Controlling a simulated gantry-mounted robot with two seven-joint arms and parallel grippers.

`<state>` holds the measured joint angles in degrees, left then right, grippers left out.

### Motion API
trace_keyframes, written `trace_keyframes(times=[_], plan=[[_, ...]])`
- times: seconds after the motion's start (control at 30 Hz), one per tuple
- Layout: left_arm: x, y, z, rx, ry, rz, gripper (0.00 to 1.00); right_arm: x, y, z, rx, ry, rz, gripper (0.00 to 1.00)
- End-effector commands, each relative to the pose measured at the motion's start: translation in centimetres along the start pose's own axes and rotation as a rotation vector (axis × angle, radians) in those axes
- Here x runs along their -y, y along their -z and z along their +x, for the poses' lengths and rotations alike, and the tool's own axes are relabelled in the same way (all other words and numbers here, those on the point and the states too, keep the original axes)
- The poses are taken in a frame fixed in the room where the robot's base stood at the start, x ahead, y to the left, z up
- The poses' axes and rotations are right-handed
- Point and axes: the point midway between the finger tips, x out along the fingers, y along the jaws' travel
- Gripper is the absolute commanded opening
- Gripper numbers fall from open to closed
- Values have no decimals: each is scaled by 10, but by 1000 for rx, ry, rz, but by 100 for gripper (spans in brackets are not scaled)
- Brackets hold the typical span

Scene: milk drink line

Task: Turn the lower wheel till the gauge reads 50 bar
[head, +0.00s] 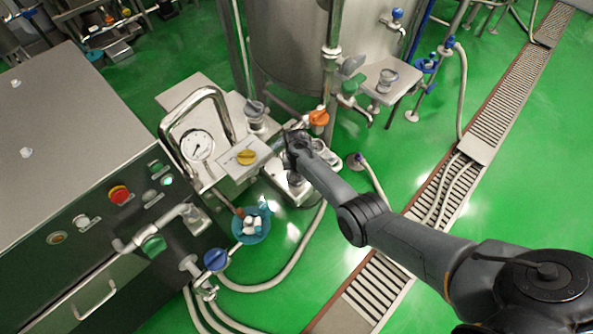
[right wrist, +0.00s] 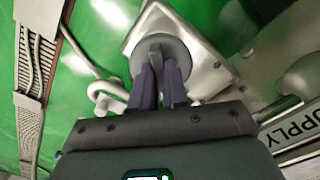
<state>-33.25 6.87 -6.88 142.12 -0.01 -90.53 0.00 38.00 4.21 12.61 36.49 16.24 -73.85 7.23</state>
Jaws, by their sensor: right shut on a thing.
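My right gripper (head: 297,146) reaches down from the right, beside the steel pipework. In the right wrist view its two fingers (right wrist: 158,82) are shut on the raised bar of a round grey wheel (right wrist: 178,47), one finger on each side. In the head view the gripper largely hides this wheel. The round white gauge (head: 198,146) faces up on the steel unit to the left of the gripper. Its dark needle is too small to read in bar. My left gripper is not in view.
An orange valve handle (head: 319,117) is close behind the gripper. A curved steel pipe (head: 216,96) arches by the gauge. A sign reading SUPPLY (right wrist: 290,130) is near the wheel.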

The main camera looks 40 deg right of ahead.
Motion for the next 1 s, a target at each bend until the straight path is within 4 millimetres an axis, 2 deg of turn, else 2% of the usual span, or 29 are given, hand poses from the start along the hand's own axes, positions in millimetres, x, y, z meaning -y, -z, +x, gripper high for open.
trace_keyframes(times=[0.63, 0.67, 0.8, 0.83, 1.0], plan=[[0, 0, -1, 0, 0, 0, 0, 0, 0, 1, 0, 0, 63, 0], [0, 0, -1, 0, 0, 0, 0, 0, 0, 1, 0, 0, 63, 15], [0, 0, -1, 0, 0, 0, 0, 0, 0, 1, 0, 0, 63, 37], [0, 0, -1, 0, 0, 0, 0, 0, 0, 1, 0, 0, 63, 39], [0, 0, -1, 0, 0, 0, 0, 0, 0, 0, 0, 0, 63, 39]])
